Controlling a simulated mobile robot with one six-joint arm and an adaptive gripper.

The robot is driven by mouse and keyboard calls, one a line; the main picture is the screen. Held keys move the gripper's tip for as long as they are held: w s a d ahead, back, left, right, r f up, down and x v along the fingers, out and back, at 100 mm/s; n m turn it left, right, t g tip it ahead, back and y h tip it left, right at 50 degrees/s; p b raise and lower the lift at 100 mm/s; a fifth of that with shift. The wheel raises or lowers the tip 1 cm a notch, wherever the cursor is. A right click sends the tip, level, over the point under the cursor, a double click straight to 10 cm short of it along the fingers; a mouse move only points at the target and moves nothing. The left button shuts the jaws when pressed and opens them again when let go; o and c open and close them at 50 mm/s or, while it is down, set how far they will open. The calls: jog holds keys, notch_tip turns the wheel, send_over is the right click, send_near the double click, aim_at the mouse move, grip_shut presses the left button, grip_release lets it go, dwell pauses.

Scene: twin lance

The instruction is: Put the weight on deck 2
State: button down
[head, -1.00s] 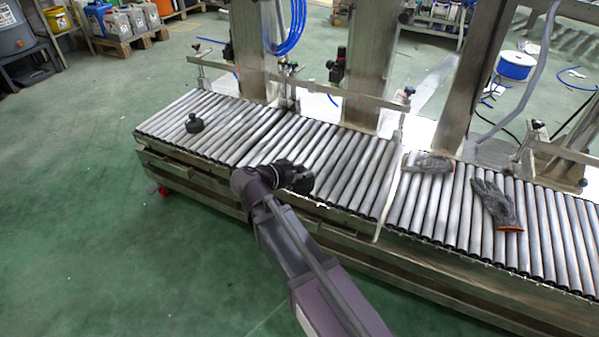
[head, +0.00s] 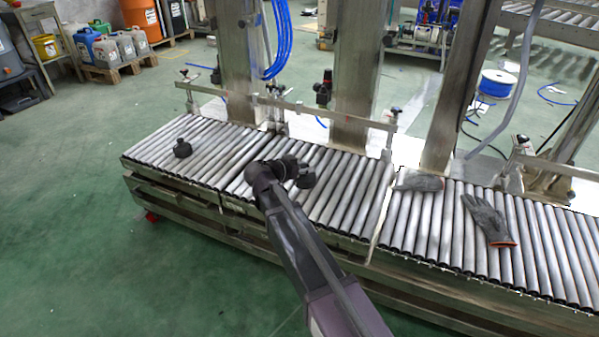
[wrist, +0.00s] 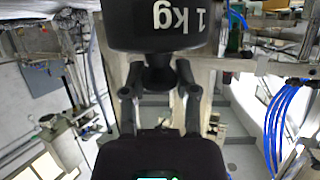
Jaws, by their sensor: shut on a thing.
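The fingers (wrist: 160,92) close around the knob of this weight. A second dark weight with a knob (head: 182,149) stands upright on the left roller section. I see no deck numbers, so I cannot tell which section is deck 2. Whether the held weight touches the rollers is unclear.
Two grey gloves lie on the right rollers, one near the back (head: 420,183) and one farther right (head: 489,220). Metal posts (head: 356,70) and a low rail (head: 340,117) stand along the conveyor's back. Bare rollers lie between the gripper and the left weight.

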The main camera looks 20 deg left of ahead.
aim_at(301, 176)
jog(key=shift+f, duration=0.1)
dwell(0.3)
jog(key=shift+f+b, duration=1.65)
jog(key=shift+b, duration=0.15)
jog(key=shift+c, duration=1.9)
grip_release()
jog(key=p+v, duration=0.4)
jog(key=v, duration=0.8)
jog(key=shift+p, duration=0.3)
